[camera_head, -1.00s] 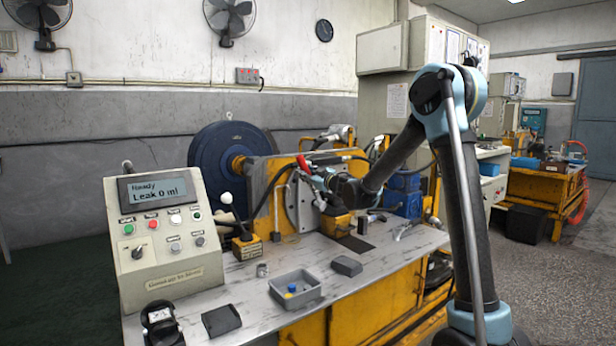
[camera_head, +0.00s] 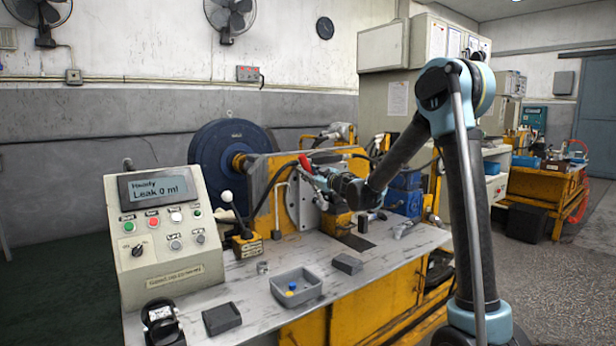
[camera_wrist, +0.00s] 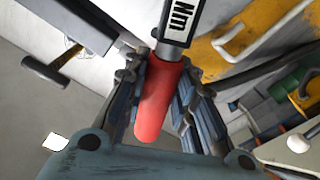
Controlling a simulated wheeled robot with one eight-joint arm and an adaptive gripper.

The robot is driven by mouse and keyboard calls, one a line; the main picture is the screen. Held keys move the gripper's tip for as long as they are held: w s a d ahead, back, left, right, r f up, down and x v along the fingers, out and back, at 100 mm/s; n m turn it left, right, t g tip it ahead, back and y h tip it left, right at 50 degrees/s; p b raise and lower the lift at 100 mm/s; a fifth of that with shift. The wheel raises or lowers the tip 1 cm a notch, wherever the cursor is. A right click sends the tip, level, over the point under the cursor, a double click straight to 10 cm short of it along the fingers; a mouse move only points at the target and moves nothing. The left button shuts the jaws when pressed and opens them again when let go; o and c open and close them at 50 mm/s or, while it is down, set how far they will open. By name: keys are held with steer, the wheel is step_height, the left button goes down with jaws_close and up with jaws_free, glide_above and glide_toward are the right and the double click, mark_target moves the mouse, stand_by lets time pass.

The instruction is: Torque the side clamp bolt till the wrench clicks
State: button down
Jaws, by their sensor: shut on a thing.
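My gripper (camera_wrist: 160,98) is shut on the red handle of the torque wrench (camera_wrist: 157,112) in the wrist view. The wrench's grey shaft, with a white "Nm" label, runs up out of the top of that view. In the head view my gripper (camera_head: 322,176) is beside the grey plate of the motor stand, and the red handle (camera_head: 304,163) shows at its left. The side clamp bolt and the wrench's working end cannot be made out, so I cannot tell whether they are engaged.
The metal bench (camera_head: 250,335) carries a grey tray (camera_head: 308,283) with small blue and yellow parts, dark blocks, and a control box (camera_head: 165,245) reading "Ready, Leak 0 ml". A lever (camera_head: 228,198) with a white knob stands left of the yellow stand. The bench front is partly clear.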

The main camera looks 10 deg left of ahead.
steer(key=shift+v, duration=2.25)
steer(key=shift+r, duration=0.1)
